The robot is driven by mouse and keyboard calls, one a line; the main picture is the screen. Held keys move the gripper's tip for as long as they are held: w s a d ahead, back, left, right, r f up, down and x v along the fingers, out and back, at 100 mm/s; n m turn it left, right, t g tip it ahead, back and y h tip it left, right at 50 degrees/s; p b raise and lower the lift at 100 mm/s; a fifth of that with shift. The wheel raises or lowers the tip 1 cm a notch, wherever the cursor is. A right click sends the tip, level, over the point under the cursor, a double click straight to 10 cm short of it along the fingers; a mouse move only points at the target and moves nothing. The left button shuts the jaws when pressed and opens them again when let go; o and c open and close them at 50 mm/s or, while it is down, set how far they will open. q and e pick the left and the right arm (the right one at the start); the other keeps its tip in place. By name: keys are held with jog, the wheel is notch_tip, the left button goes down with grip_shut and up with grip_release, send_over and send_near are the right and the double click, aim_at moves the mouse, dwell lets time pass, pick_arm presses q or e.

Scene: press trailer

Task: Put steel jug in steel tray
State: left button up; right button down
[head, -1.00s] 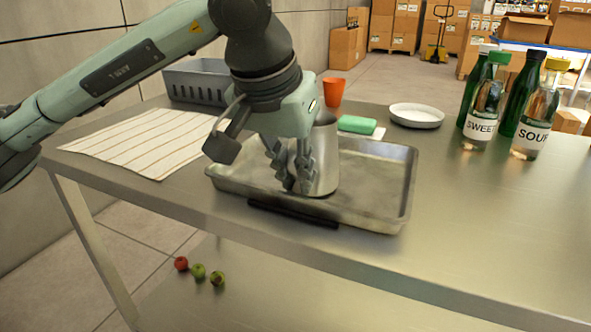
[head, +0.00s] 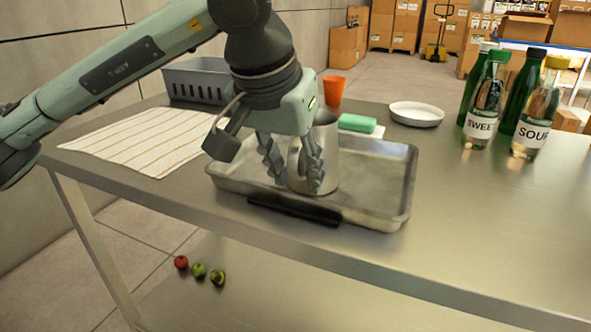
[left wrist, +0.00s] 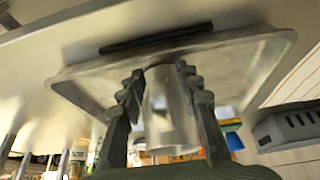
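The steel jug (head: 328,158) stands upright in the left half of the steel tray (head: 388,182) on the table. My left gripper (head: 298,185) is over the tray, its fingers spread apart around the jug's handle side. In the left wrist view the jug (left wrist: 168,118) is between the two fingers of the left gripper (left wrist: 160,72), with a gap showing beside them, and the tray (left wrist: 240,62) lies beyond. Part of the jug's top is hidden by my gripper in the head view. My right gripper is not in view.
A black bar-like object (head: 295,211) lies along the tray's front edge. Behind are a grey basket (head: 198,82), an orange cup (head: 334,90), a green sponge (head: 357,123) and a white plate (head: 416,114). Several bottles (head: 535,110) stand right. A striped cloth (head: 145,142) lies left.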

pick_arm(q)
jog(key=v, duration=1.2)
